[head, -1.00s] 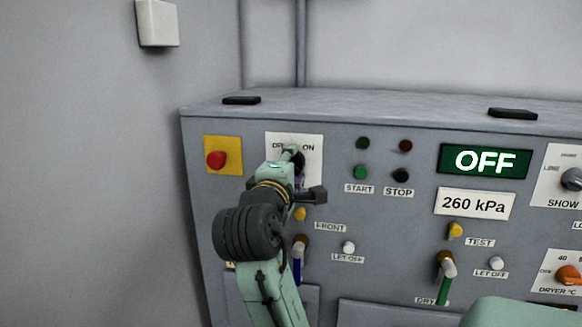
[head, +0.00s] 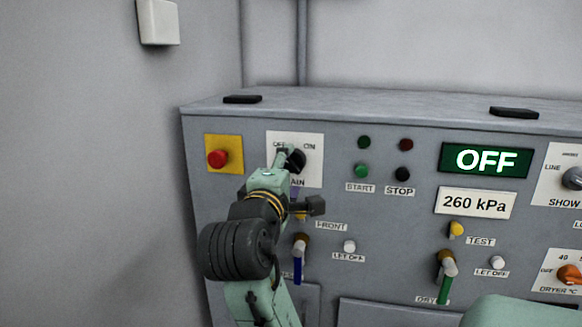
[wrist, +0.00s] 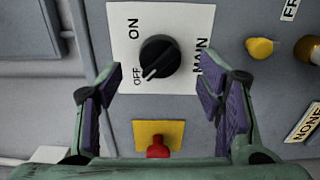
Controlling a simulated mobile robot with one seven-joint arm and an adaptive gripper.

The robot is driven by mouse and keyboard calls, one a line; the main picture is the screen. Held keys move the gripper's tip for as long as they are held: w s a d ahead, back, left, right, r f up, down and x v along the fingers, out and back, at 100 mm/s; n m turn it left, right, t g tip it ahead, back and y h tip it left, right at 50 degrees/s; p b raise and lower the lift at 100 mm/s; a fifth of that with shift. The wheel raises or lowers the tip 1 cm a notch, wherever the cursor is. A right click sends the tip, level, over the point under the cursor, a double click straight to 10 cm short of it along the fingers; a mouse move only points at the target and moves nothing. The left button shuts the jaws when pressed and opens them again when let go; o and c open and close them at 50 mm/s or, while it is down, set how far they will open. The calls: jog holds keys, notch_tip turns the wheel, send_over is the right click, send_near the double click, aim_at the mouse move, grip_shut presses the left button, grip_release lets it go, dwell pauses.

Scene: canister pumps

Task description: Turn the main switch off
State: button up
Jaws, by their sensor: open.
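The main switch is a black round knob (wrist: 160,57) on a white plate (wrist: 185,18) marked ON, OFF and MAIN. In the wrist view its white pointer line points to the OFF label. In the head view the knob (head: 296,160) is partly hidden by my gripper (head: 287,156). My gripper (wrist: 161,85) is open and empty in front of the plate. Its purple-padded fingers stand to either side and below the knob in the wrist view, with visible gaps, not closed on it.
A red button on a yellow plate (head: 223,155) sits left of the switch. START (head: 361,171) and STOP (head: 403,174) buttons are to its right. Yellow, blue and green valve handles lie lower on the panel. A green display (head: 485,161) reads OFF, above a 260 kPa sign (head: 475,204).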

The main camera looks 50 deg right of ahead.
jog(key=v, duration=0.8)
dwell(0.4)
